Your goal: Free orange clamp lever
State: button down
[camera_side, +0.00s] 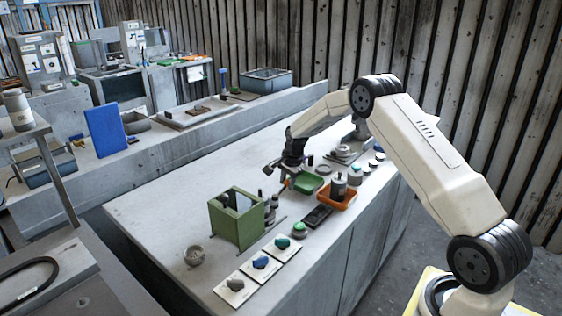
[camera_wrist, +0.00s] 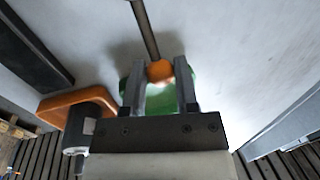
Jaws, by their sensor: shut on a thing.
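In the wrist view, the orange end of the clamp lever (camera_wrist: 160,69) sits between the two fingers of my gripper (camera_wrist: 160,80). A dark rod (camera_wrist: 146,28) runs from it toward the top edge of that view. My gripper is shut on the lever. In the side view, my gripper (camera_side: 287,175) points down over the bench, and a small orange spot, likely the lever (camera_side: 284,184), shows at its fingers. The lever's mount and the exact finger contact are too small to tell there.
A green tray (camera_side: 309,184) lies close to the right of my gripper. An orange tray (camera_side: 345,203) with a dark cylinder (camera_side: 339,187) stands further right. A green open box (camera_side: 231,226) stands nearer the camera. Bare bench (camera_side: 160,205) lies left.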

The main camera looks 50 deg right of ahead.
jog(key=shift+w, duration=0.1)
jog(key=n, duration=0.1)
jog(key=w+n, duration=0.2)
jog(key=n, duration=0.1)
jog(key=shift+a+y, duration=0.25)
jog(key=shift+y, duration=0.15)
jog(key=n, duration=0.1)
jog(key=w+a+n, duration=0.1)
jog(key=n, duration=0.1)
jog(key=w+n, duration=0.1)
jog(key=shift+w+a+n+g+y, duration=0.2)
jog(key=shift+a+n+g+y, duration=0.05)
jog(key=shift+n+g+y, duration=0.05)
jog(key=a+n, duration=0.1)
jog(key=n, duration=0.1)
jog(key=w+a+n, duration=0.1)
jog(key=n, duration=0.1)
jog(key=shift+w+a+g+y, duration=0.1)
jog(key=shift+w+g+y, duration=0.1)
jog(key=shift+g+y, duration=0.1)
jog(key=shift+w+a+n+g, duration=0.15)
jog(key=shift+a+n, duration=0.3)
jog(key=shift+n, duration=0.4)
jog(key=shift+w+a+n+g, duration=0.15)
jog(key=shift+a+n, duration=0.3)
jog(key=shift+n, duration=0.4)
jog(key=shift+s, duration=0.1)
jog(key=shift+c, duration=1.9)
grip_release()
